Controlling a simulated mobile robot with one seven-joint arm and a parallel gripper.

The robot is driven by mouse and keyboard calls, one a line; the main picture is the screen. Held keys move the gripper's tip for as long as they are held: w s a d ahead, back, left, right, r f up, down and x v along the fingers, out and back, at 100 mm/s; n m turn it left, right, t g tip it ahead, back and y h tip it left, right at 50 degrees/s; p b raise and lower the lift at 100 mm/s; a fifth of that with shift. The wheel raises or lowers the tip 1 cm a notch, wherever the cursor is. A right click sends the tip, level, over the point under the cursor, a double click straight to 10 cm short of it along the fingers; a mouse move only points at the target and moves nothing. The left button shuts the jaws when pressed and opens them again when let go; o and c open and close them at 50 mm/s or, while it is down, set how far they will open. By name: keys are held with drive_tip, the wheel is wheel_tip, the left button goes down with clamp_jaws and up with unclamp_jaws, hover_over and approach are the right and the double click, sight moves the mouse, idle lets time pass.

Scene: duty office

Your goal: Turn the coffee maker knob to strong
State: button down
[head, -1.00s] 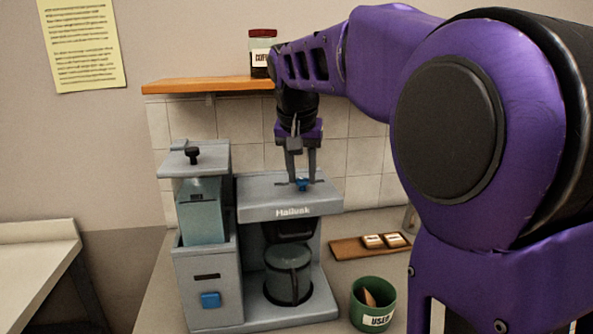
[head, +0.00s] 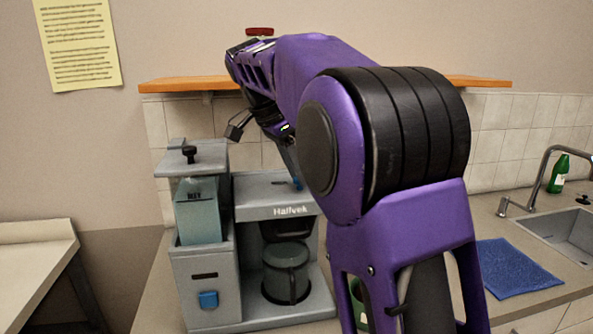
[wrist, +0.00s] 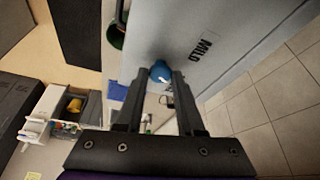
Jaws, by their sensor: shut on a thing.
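The grey coffee maker (head: 278,192) stands on the counter, with its glass carafe (head: 286,272) in the bay. Its blue knob (head: 297,183) is on the top, mostly hidden behind my arm in the head view. In the wrist view the knob (wrist: 160,71) sits between the fingertips of my gripper (wrist: 159,78), which is shut on it. The word MILD (wrist: 201,48) is printed on the top near the knob. No strong mark is readable, and I cannot tell the knob's exact setting.
A wooden shelf (head: 180,85) runs above, with a red-lidded jar (head: 259,31) partly hidden behind my arm. A green cup (head: 359,304) is mostly covered by my arm. A blue cloth (head: 513,267) and a sink (head: 575,235) are at the right.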

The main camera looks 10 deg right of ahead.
sight(283, 190)
drive_tip(key=shift+w+m+g, duration=0.15)
drive_tip(key=shift+m+g, duration=0.45)
drive_tip(key=shift+m, duration=0.8)
drive_tip(key=c, duration=0.5)
unclamp_jaws()
drive_tip(key=shift+a+r, duration=0.1)
drive_tip(key=shift+r, duration=0.05)
drive_tip(key=shift+v, duration=3.65)
